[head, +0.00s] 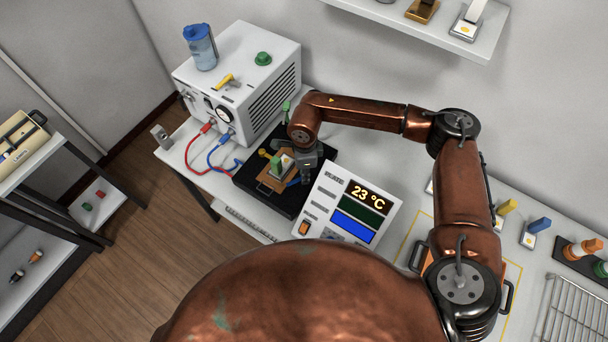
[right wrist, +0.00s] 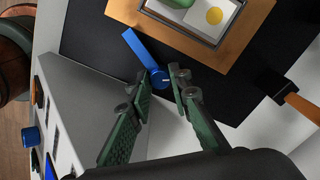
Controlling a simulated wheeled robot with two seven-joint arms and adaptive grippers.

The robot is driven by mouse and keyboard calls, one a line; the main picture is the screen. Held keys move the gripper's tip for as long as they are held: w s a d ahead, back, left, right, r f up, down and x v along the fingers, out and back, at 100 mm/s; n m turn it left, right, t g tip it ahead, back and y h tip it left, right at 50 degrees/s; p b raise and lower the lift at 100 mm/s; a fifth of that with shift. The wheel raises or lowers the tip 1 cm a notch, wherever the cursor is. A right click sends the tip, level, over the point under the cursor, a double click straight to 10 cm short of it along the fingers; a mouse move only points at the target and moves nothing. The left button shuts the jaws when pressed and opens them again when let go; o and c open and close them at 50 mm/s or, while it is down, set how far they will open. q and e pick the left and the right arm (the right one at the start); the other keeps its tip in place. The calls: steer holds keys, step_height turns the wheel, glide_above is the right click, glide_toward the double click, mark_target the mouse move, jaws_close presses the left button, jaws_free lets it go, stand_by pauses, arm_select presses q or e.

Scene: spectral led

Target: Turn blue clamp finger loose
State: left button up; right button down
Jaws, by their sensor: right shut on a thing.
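The blue clamp finger (right wrist: 141,54) is a flat blue bar with a round pivot end, lying over the black plate beside the wooden block in the right wrist view. In the head view a bit of it (head: 294,182) shows beside my right gripper (head: 306,176). In the right wrist view my right gripper (right wrist: 165,78) has its green-padded fingers on either side of the pivot end and is shut on it. The wooden block (right wrist: 246,40) carries a metal-framed piece with a yellow dot and a green part. My left gripper is not in view.
The display box (head: 352,207), reading 23 °C, stands close to the right of the black plate (head: 246,177). A white instrument (head: 240,85) with red and blue cables stands behind and left. A shelf (head: 440,28) hangs on the wall. A wire rack (head: 575,310) lies at far right.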

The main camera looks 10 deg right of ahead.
steer(key=shift+w+n+b, duration=0.1)
steer(key=shift+n+b, duration=1.2)
steer(key=shift+n, duration=0.6)
steer(key=shift+r, duration=0.1)
steer(key=c, duration=1.8)
jaws_free()
steer(key=shift+o, duration=0.2)
step_height(320, 180, up, 12)
